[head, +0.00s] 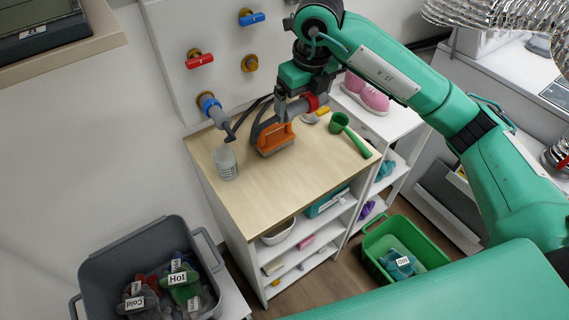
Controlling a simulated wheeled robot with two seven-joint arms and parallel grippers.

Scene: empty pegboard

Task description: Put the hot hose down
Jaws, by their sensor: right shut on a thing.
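My right gripper (287,101) comes in from the upper right and is shut on the hot hose (296,108), a grey pipe with a red collar. It holds the hose above the back part of the wooden counter top (315,170), close to an orange object (274,139). The gripper hides part of the hose, and I cannot tell whether the hose touches the orange object. A similar grey hose with a blue collar (208,104) is on the lower left wall fitting, its spout above a clear beaker (224,163). My left gripper is not in view.
A red-handled valve (200,61), a blue-handled valve (252,18) and a bare brass fitting (250,63) are on the white panel. A green scoop (347,132) lies on the counter's right. The counter's front middle is clear. A grey bin (130,246) holds labelled pieces.

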